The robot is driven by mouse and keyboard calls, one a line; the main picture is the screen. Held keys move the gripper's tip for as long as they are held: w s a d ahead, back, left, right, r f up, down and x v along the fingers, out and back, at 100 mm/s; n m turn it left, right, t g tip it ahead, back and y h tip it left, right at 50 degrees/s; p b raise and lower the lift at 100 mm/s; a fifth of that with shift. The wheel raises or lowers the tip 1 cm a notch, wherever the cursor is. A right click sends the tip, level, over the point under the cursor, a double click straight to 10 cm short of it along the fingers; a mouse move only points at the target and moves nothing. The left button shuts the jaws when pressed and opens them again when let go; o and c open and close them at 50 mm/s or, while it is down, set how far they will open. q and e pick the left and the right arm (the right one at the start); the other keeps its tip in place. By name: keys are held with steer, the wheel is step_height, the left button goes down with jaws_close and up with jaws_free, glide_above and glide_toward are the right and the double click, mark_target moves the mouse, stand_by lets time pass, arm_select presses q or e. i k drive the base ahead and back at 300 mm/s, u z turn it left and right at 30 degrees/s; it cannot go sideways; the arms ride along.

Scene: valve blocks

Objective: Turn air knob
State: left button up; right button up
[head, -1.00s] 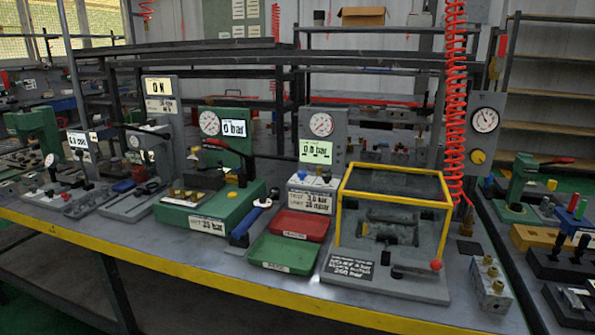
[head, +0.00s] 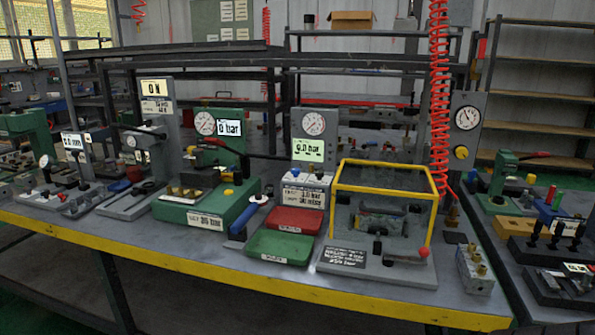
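The likely air knob is a yellow round knob (head: 461,152) on a grey upright panel (head: 468,112) at the right of the bench. A round dial gauge (head: 467,118) sits above it on the same panel. Smaller knobs (head: 311,168) top a white box in front of a panel reading 0.0 bar (head: 308,149). No gripper or arm of mine shows in the head view.
A yellow-framed clear enclosure (head: 385,212) stands at the bench's front right, with a red coiled hose (head: 438,90) hanging behind it. Red (head: 297,221) and green (head: 278,247) trays lie left of it. The yellow bench edge (head: 330,303) runs across the front.

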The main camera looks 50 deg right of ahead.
mark_target(319, 174)
steer(key=k, duration=0.4)
steer(key=z, duration=0.85)
